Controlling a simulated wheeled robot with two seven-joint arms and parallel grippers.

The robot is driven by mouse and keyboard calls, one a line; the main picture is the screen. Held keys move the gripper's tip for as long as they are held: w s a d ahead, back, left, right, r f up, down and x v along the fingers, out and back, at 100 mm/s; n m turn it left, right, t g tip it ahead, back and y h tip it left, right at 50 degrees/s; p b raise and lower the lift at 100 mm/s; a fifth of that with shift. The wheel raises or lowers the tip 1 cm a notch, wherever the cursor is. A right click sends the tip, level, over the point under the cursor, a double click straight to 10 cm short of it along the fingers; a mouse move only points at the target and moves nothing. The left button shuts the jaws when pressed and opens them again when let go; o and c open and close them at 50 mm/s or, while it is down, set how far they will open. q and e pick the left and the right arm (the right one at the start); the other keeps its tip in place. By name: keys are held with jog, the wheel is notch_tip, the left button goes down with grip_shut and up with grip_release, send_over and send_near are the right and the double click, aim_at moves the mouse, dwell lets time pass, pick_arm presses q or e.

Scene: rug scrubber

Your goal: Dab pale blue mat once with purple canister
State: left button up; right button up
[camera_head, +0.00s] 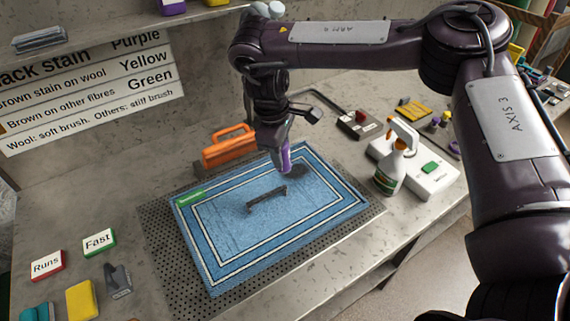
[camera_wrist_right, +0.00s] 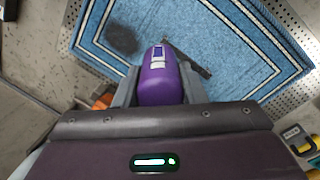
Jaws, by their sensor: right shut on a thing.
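The pale blue mat (camera_head: 232,236) with white border lines lies flat on a perforated metal tray (camera_head: 163,248). It also fills the top of the right wrist view (camera_wrist_right: 215,30). My right gripper (camera_head: 284,154) is shut on the purple canister (camera_head: 286,158), over the mat's far part. The canister shows between the fingers in the right wrist view (camera_wrist_right: 158,78). A dark stain (camera_head: 299,170) is on the mat beside the canister's lower end. I cannot tell whether the canister touches the mat. My left gripper is out of view.
A dark handle-shaped piece (camera_head: 267,200) lies on the mat. An orange-handled tool (camera_head: 228,147) stands behind it.

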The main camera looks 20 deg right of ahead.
jog(key=w+d+f+n+b, duration=0.1)
jog(key=w+d+f+n, duration=0.1)
jog(key=d+f+n, duration=0.1)
jog(key=w+d+f+n+t+b, duration=0.1)
jog(key=w+d+f+n, duration=0.2)
jog(key=w+d+f+n+b, duration=0.1)
jog(key=w+d+f+n, duration=0.1)
jog(key=w+f+n, duration=0.1)
jog(key=shift+d+n+t+y, duration=0.4)
jog(key=shift+n, duration=0.1)
jog(key=shift+s, duration=0.1)
dwell(0.3)
jog(key=shift+f+b, duration=0.45)
jog(key=shift+f, duration=0.3)
dwell(0.6)
jog(key=shift+s+f+p, duration=0.2)
jog(key=shift+p, duration=0.1)
dwell(1.5)
jog(key=shift+r, duration=0.1)
